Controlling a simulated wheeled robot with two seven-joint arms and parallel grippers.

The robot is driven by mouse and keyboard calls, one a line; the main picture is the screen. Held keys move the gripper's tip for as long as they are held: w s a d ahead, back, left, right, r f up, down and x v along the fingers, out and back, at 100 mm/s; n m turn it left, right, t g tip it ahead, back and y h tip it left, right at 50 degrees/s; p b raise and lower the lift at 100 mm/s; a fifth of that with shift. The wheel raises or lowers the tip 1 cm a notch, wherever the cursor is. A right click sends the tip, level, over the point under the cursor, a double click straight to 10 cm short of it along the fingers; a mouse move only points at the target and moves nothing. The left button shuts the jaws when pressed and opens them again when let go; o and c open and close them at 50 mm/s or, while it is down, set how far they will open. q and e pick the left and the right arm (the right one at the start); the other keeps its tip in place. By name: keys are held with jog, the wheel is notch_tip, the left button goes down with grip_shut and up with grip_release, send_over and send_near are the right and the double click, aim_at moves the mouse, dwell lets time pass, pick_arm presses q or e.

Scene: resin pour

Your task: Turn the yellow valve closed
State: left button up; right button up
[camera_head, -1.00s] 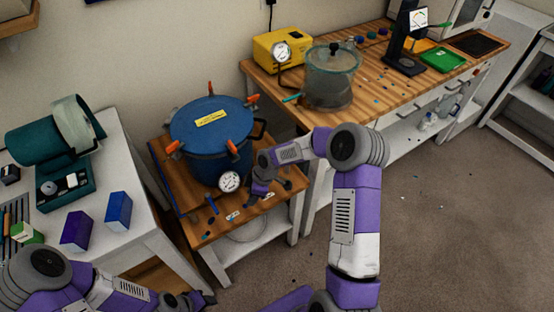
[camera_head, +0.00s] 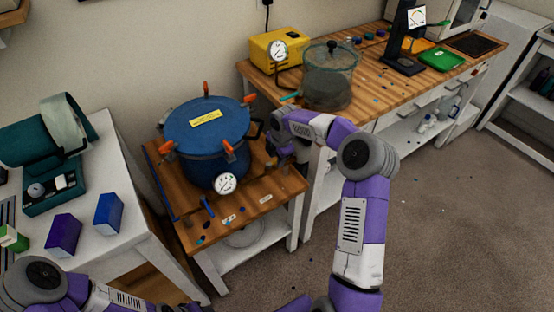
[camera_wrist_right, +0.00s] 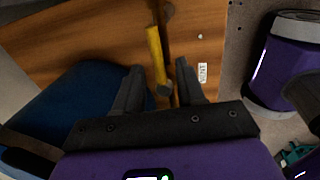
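The yellow valve handle (camera_wrist_right: 155,52) shows in the right wrist view as a yellow bar on a dark pipe, lying lengthwise in front of the gap between my fingers. My right gripper (camera_wrist_right: 158,82) is open, with one dark finger on each side of the handle's near end; I cannot tell whether they touch it. In the head view my right gripper (camera_head: 280,150) is beside the right side of the blue pressure pot (camera_head: 215,165), and it hides most of the valve. My left arm (camera_head: 75,293) is at the bottom left, its gripper cut off by the frame edge.
The pot, with orange clamps and a gauge (camera_head: 226,183), stands on a low wooden table (camera_head: 265,199). A wooden bench with a yellow pump (camera_head: 262,50) and a clear chamber (camera_head: 328,78) stands behind on the right. A white table (camera_head: 128,228) stands on the left.

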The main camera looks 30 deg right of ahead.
jog(key=shift+f, duration=0.1)
grip_shut()
jog(key=shift+d, duration=0.1)
dwell(0.4)
